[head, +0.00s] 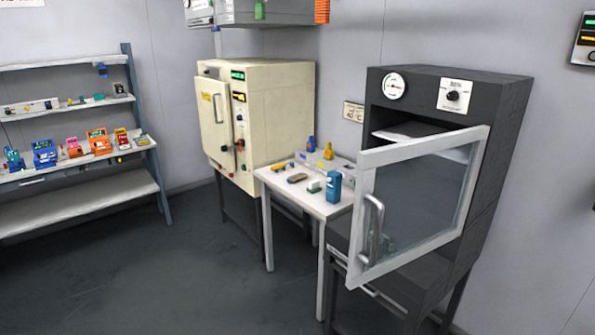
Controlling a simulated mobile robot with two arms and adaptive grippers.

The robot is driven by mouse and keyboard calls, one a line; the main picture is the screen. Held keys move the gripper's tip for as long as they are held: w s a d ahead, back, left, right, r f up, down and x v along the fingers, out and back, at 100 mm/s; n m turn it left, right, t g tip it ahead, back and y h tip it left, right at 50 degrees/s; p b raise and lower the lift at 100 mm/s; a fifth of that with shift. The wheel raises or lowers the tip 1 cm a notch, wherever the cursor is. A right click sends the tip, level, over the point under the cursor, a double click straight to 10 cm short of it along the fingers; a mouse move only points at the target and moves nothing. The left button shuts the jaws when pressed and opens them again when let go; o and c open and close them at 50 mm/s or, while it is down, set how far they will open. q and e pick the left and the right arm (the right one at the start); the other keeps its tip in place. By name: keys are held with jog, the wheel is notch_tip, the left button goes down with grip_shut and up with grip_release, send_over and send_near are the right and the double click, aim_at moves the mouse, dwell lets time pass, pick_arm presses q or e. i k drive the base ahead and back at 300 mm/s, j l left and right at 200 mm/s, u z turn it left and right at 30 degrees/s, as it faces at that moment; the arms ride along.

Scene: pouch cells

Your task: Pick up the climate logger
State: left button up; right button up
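I cannot tell for sure which object is the climate logger. A blue upright device (334,187) stands on the white table (318,205), near its right end, close to the open glass door. Several small handheld-size items lie on the same table, among them a dark one with yellow (297,178). More coloured devices stand on the left shelf, such as a blue one (44,153) and an orange one (99,141); their labels are too small to read. Neither of my grippers is in view.
A dark oven (505,130) stands at right, its framed glass door (425,190) swung open towards the table. The shelf unit (75,208) is at left. The grey floor (190,275) in front is clear.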

aim_at(333, 188)
jog(key=i+j+u, duration=0.3)
jog(key=i, duration=0.7)
jog(key=i+j+u, duration=0.1)
jog(key=i+u, duration=0.2)
jog(key=i, duration=0.7)
